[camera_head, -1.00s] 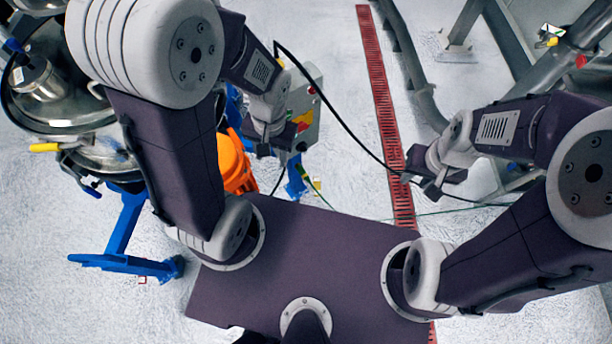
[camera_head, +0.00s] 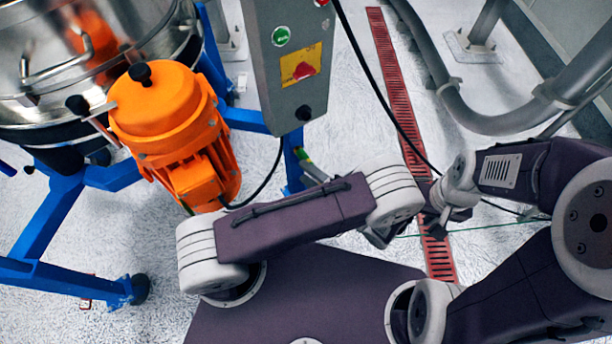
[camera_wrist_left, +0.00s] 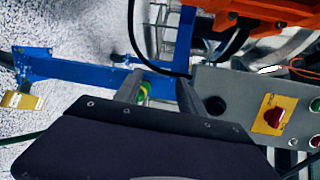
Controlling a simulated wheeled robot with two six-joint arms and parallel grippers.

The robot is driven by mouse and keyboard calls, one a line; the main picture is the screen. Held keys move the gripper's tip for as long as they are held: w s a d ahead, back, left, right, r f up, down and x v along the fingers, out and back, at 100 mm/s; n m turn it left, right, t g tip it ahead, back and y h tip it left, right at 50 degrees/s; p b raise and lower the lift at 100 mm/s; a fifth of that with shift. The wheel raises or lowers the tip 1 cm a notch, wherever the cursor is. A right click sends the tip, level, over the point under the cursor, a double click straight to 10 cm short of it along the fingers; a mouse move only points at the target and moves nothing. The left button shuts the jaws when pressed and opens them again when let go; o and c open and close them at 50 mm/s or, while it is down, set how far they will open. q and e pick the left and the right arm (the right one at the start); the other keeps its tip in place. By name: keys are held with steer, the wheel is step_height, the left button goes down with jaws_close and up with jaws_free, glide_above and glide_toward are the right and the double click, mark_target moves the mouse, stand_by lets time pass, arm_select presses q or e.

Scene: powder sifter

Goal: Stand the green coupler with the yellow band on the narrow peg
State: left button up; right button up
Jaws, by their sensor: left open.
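A small green piece with a yellow band, which looks like the coupler (camera_wrist_left: 144,91), shows between the fingers of my open left gripper (camera_wrist_left: 158,92) in the left wrist view. It is nearer the left finger, and I cannot tell whether it touches. In the head view a small green patch (camera_head: 304,156) shows beside a blue upright, close to grey parts that look like my left gripper (camera_head: 313,170); my arm hides the rest. My right gripper (camera_head: 436,222) hangs over the red floor grating, its jaws too small to read. I cannot pick out the narrow peg.
A steel sifter drum (camera_head: 55,60) with an orange motor (camera_head: 170,115) stands on a blue frame (camera_head: 50,215) at left. A grey control box (camera_head: 290,60) stands behind my left arm. A black cable and grey pipes run at right. White floor lies between.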

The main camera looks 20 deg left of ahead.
arm_select(q)
steer(key=d+f+t+b, duration=0.1)
steer(key=d+f+t, duration=0.1)
steer(key=w+d+f+m+t+b, duration=0.1)
steer(key=d+f, duration=0.1)
steer(key=shift+w+t+h, duration=0.15)
steer(key=shift+t+h, duration=0.25)
arm_select(e)
step_height(320, 180, down, 4)
steer(key=shift+w+a+f, duration=0.1)
steer(key=shift+a, duration=0.05)
arm_select(q)
steer(key=shift+w+a, duration=0.1)
steer(key=shift+a, duration=0.05)
steer(key=p+x, duration=0.1)
steer(key=x, duration=0.8)
arm_select(e)
steer(key=shift+r, duration=0.65)
steer(key=shift+r, duration=0.1)
arm_select(q)
jaws_close()
